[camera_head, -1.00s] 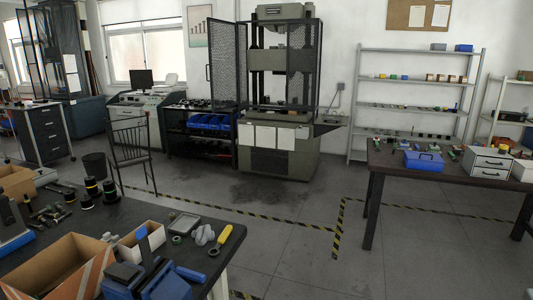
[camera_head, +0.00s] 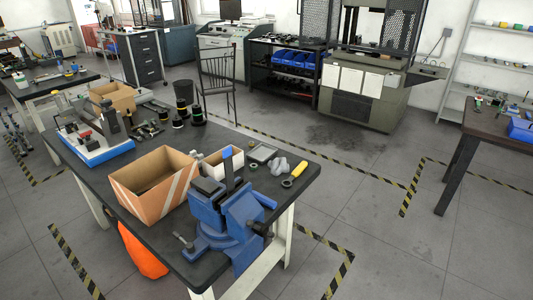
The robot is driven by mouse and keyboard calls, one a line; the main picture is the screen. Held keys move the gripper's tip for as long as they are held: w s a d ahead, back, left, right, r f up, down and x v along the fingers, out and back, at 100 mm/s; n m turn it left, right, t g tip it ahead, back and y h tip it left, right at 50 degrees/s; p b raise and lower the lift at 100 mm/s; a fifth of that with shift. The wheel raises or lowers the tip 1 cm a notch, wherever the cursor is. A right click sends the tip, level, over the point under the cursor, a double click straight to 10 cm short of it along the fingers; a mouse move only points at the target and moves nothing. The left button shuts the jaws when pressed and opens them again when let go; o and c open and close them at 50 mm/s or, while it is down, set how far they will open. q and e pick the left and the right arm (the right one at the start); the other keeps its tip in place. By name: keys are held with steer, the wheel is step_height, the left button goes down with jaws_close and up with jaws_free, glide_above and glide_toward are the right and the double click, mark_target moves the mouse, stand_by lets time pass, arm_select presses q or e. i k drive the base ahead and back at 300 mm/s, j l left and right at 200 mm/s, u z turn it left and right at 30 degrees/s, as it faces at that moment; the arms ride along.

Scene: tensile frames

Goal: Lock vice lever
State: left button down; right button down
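A blue bench vice (camera_head: 228,215) stands at the near right corner of a black-topped workbench (camera_head: 95,172). A grey handle piece (camera_head: 184,241) sticks out low on the left of the vice. A blue bar (camera_head: 264,199) shows behind its right side. Neither of my grippers is in view.
A yellow-handled tool (camera_head: 298,170) lies at the bench's right end. An orange object (camera_head: 142,252) is under the bench. Open floor lies right of the bench.

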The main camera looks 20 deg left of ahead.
mark_target(190, 247)
steer(key=u, duration=1.25)
